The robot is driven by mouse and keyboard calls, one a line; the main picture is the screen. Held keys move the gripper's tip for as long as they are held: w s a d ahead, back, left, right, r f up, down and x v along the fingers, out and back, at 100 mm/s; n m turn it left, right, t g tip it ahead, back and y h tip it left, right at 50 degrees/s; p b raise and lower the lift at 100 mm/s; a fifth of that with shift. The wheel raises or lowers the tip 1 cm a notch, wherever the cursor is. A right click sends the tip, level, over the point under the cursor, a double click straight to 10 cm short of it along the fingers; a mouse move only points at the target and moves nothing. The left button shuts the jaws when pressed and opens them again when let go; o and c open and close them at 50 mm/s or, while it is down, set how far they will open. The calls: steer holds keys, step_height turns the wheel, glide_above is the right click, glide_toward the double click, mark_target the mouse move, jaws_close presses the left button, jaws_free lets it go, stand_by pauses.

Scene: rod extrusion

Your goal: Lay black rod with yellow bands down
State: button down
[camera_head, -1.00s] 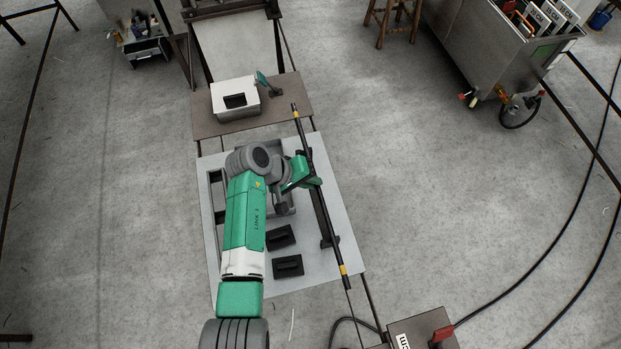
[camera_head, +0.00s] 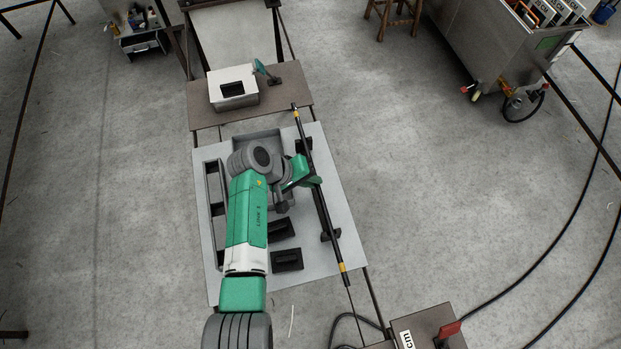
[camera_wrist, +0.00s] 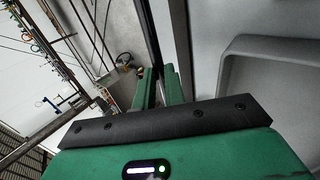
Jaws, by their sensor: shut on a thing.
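The black rod with yellow bands (camera_head: 323,213) runs lengthwise over the right side of the pale table (camera_head: 347,251), with a yellow band near each end. My gripper (camera_head: 312,182) is shut on it near the middle, reaching in from the left. In the wrist view the rod (camera_wrist: 151,45) runs away between my green fingers (camera_wrist: 160,88). Two dark supports, a far one (camera_head: 303,145) and a near one (camera_head: 330,236), stand on the table by the rod. I cannot tell whether the rod touches them.
Black blocks (camera_head: 287,260) and a grey tray (camera_head: 257,139) are on the table near my arm. A white box (camera_head: 232,87) stands on the brown table behind. A box with a red handle (camera_head: 425,327) is at the front right. Open floor lies to the right.

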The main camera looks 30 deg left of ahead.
steer(key=c, duration=1.4)
jaws_free()
steer(key=v, duration=0.7)
steer(key=shift+s+a+r+p, duration=0.15)
steer(key=shift+a+r+p, duration=0.05)
steer(key=shift+r+p, duration=0.15)
